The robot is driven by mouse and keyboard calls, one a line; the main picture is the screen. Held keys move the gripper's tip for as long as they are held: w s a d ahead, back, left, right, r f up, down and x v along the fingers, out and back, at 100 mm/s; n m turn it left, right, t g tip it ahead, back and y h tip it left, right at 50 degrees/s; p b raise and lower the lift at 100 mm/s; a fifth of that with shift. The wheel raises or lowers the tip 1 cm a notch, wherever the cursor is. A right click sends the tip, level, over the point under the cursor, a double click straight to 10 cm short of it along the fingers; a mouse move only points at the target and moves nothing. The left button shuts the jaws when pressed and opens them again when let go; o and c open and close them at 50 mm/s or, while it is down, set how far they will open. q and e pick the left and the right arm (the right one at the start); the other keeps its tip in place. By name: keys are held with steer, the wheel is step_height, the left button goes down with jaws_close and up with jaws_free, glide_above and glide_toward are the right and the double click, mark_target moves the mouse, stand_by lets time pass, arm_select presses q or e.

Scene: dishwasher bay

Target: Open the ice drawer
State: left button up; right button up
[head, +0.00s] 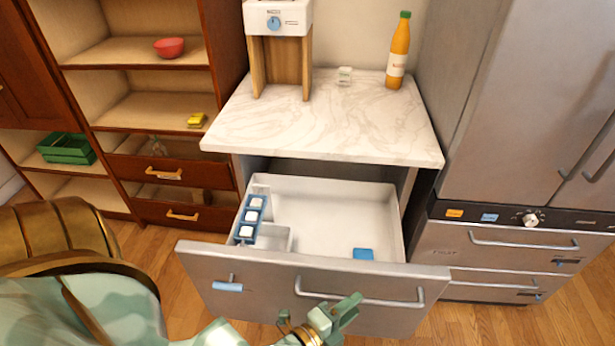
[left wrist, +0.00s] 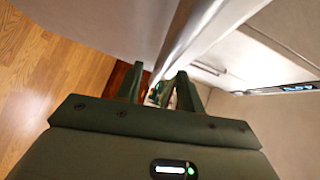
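The ice drawer (head: 335,215) below the marble counter is pulled well out. Its grey front (head: 240,268) carries a long bar handle (head: 385,301) and a small blue label (head: 228,287). Inside are a blue tray with white cubes (head: 250,218) at the left and a blue block (head: 363,254) near the front. My right gripper is not in view.
The counter (head: 320,120) bears an orange bottle (head: 399,52), a small white item (head: 345,75) and a dispenser (head: 279,20). A wooden shelf unit stands left. A steel fridge (head: 530,90) with drawers stands right. Wood floor (head: 480,320) shows at lower right.

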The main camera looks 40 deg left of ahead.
arm_select(q)
steer(key=v, duration=1.3)
steer(key=shift+p, duration=0.35)
